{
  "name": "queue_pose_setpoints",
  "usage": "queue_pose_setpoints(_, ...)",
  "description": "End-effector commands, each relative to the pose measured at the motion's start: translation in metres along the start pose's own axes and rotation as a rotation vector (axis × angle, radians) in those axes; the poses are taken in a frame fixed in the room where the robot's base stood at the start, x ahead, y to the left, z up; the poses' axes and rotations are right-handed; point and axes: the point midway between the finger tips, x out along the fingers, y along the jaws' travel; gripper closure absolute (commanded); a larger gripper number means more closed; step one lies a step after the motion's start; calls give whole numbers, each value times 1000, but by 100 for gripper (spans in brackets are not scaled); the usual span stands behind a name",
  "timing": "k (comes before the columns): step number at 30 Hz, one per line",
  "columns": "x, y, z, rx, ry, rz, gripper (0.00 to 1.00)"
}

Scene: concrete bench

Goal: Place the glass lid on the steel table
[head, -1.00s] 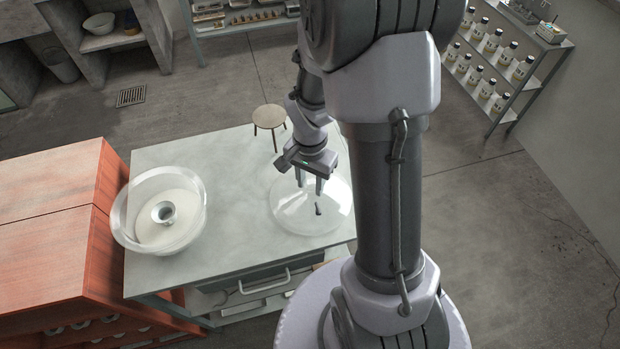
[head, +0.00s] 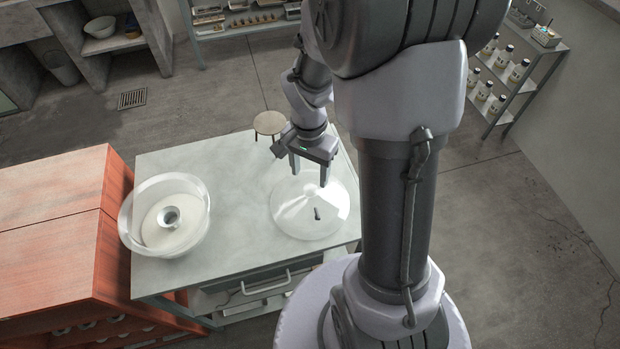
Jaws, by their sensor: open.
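A glass bowl (head: 127,222) with a white disc and a small metal piece inside stands on the table's left part. An orange-red cabinet (head: 60,225) adjoins the table at left. A stool (head: 268,122) stands behind. The tabletop between bowl and lid is clear.

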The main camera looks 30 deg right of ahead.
Motion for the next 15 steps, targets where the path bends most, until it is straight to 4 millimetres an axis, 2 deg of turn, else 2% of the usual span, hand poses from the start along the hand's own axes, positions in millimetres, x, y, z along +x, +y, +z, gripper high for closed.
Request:
queue_pose_setpoints(1, -18, -1, -1, 0, 3, -3, 43)
queue_pose_setpoints(3, -32, -1, -1, 0, 2, -3, 43)
queue_pose_setpoints(8, -52, -1, 1, -8, 5, -7, 43)
queue_pose_setpoints(9, -62, -3, 6, -26, 15, -23, 43)
queue_pose_setpoints(11, -87, -6, 20, -81, 41, -68, 43)
queue_pose_setpoints(14, -141, -7, 63, -237, 109, -185, 43)
queue_pose_setpoints(15, -160, -4, 83, -306, 137, -236, 43)
